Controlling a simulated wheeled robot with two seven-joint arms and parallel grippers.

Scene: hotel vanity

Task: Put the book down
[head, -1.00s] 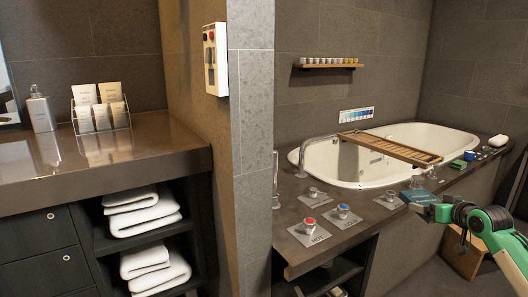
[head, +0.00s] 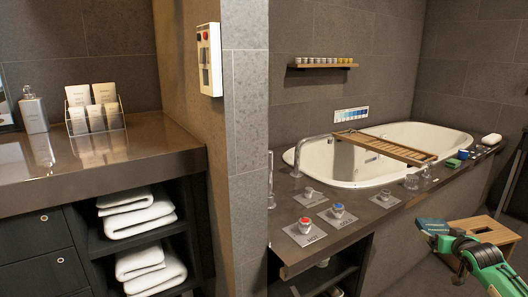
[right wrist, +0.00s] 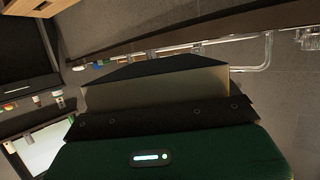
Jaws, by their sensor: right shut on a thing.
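The book (head: 432,225) has a dark teal cover and is held by my right gripper (head: 441,236) in the head view. In the right wrist view the book (right wrist: 155,85) shows a dark cover and a pale page edge. The dark jaws (right wrist: 160,118) lie against it and hide its near part. My left gripper is out of view.
A wooden stool (head: 484,229) stands on the floor, right of the book. The tub deck (head: 380,214) has knobs (head: 337,211), glasses (head: 411,181) and a green box (head: 452,163). A wooden tray (head: 385,146) spans the bathtub (head: 440,135).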

